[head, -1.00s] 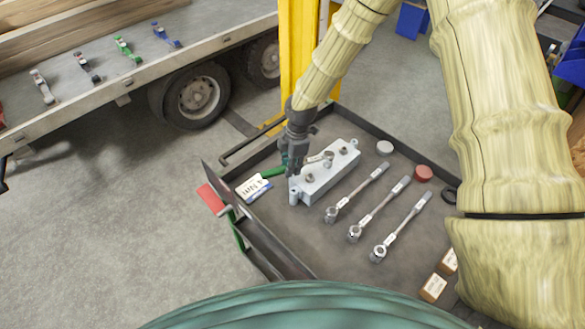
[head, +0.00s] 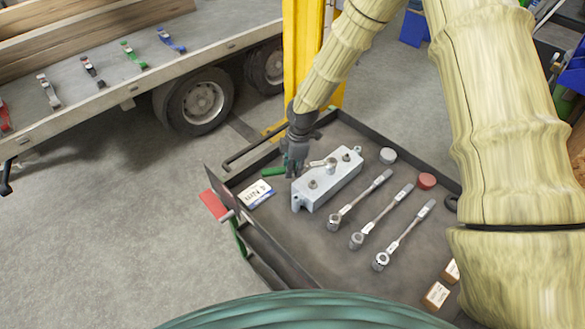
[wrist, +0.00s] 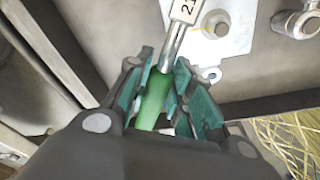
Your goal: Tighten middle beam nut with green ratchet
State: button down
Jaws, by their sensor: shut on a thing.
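The beam is a pale grey block (head: 338,186) with several nuts on top, lying in the dark tray. My gripper (head: 293,170) is at the block's far left side, low over the tray. It is shut on the green ratchet, whose green handle (head: 272,172) sticks out to its left. The ratchet's metal head (head: 331,163) sits at the middle nut. In the wrist view, the teal finger pads of my gripper (wrist: 160,85) lie on both sides of the green handle (wrist: 152,100). The labelled shaft (wrist: 183,18) runs up out of the picture. One nut (wrist: 215,25) of the block shows beside it.
Three metal ratchets (head: 372,228) lie right of the block. A "4 Nm" card (head: 256,193) lies on its left. A white disc (head: 388,155) and a red disc (head: 426,181) lie behind the ratchets. The tray has raised walls; a yellow post (head: 303,50) stands behind it.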

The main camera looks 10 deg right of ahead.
jog(key=shift+s+d+r+n+p, duration=0.1)
jog(key=shift+s+d+n+p, duration=0.1)
jog(key=shift+s+n+p, duration=1.2)
jog(key=shift+s+d+n+g+p, duration=0.2)
jog(key=shift+s+d+n+p, duration=0.45)
jog(key=shift+s+n, duration=0.55)
jog(key=shift+s+d+n+g+p, duration=0.2)
jog(key=shift+s+d+n+p, duration=0.5)
jog(key=shift+s+n, duration=0.5)
jog(key=shift+s+d+n+g+p, duration=0.2)
jog(key=shift+s+d+n+p, duration=0.45)
jog(key=shift+s+n, duration=0.5)
jog(key=shift+s+d+n+h+p, duration=0.3)
jog(key=shift+s+d+n+p, duration=0.6)
jog(key=shift+d+n, duration=0.3)
jog(key=shift+w+a, duration=0.1)
jog(key=shift+a, duration=0.05)
